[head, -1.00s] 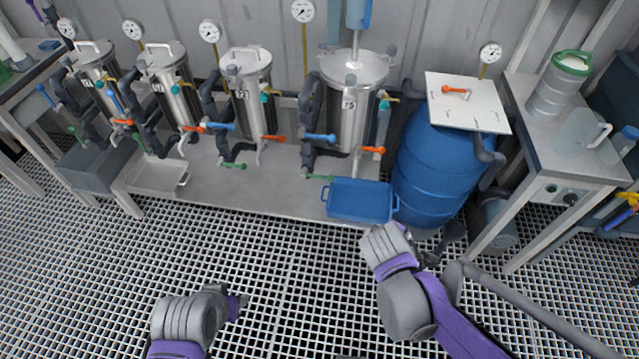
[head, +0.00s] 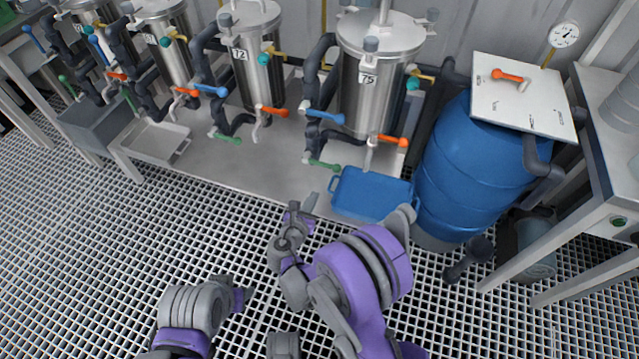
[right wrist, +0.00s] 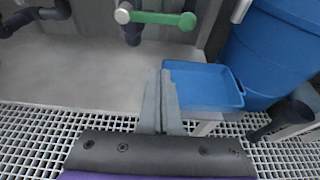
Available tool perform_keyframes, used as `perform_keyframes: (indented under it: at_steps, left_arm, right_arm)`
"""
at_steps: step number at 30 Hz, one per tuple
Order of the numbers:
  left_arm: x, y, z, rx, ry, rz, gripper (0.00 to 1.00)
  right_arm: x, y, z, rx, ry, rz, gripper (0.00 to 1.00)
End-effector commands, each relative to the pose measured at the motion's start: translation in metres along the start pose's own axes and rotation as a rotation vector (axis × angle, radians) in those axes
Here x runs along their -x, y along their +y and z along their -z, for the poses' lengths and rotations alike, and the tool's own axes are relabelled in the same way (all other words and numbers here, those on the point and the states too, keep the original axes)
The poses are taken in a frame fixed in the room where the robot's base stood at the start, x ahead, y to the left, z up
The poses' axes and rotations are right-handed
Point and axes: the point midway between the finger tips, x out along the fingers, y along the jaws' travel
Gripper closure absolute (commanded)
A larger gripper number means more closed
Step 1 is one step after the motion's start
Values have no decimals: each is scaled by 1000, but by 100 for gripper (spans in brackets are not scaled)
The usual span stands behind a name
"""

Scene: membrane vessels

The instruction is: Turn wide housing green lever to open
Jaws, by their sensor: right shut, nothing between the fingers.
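The wide housing (head: 378,82) is the steel vessel labelled 75. Its green lever (head: 326,166) sits low at its front left and points to the right from its pivot. In the right wrist view the green lever (right wrist: 165,18) lies roughly level near the top edge. My right gripper (head: 309,203) is shut and empty, in front of the blue tray's left side and short of the lever. Its fingers (right wrist: 165,88) show upright below the lever, apart from it. My left gripper (head: 240,298) is low at the front left, and its fingers are not clear.
A blue tray (head: 370,209) stands right of the lever, with a blue barrel (head: 478,160) beyond it. Blue (head: 325,116) and orange (head: 392,141) levers stick out above the green one. Narrower vessels stand to the left.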

Motion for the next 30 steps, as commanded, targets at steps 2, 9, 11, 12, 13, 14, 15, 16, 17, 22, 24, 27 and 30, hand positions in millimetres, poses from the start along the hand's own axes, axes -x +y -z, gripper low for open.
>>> perform_keyframes:
  at_steps: [2,9,11,12,13,14,15,16,17,22,24,27,30]
  left_arm:
    - [-2,0,-1,0,-1,0,50]
    - [-11,0,-3,0,-3,0,50]
    - [-14,0,-4,0,-4,0,50]
    - [-15,0,-4,0,-4,0,50]
    - [-16,0,-4,0,-5,0,50]
    - [-17,0,-4,0,-5,0,50]
    - [-17,0,-4,0,-5,0,50]
    - [-16,0,-4,0,-5,0,50]
    - [-16,0,-4,0,-5,0,50]
    - [-16,0,-4,0,-5,0,50]
    - [-16,0,-4,0,-5,0,50]
    - [-16,0,-4,0,-5,0,50]
    - [-16,0,-4,0,-5,0,50]
  right_arm:
    - [-12,-2,0,-2,0,4,100]
    - [-64,-2,1,-3,1,6,100]
    - [-76,-2,1,-3,1,5,100]
    - [-85,-2,1,-3,1,5,100]
    - [-91,-2,1,-3,2,6,100]
    - [-96,-2,1,-3,2,5,100]
    - [-92,-1,-8,-3,1,1,100]
    - [-89,-1,-14,-3,1,1,100]
    - [-87,-1,-18,-4,1,2,100]
    - [-81,-2,-34,-4,2,3,100]
    - [-80,-2,-37,-5,2,3,100]
    - [-80,-2,-39,-5,2,3,100]
    - [-80,-2,-39,-5,2,3,100]
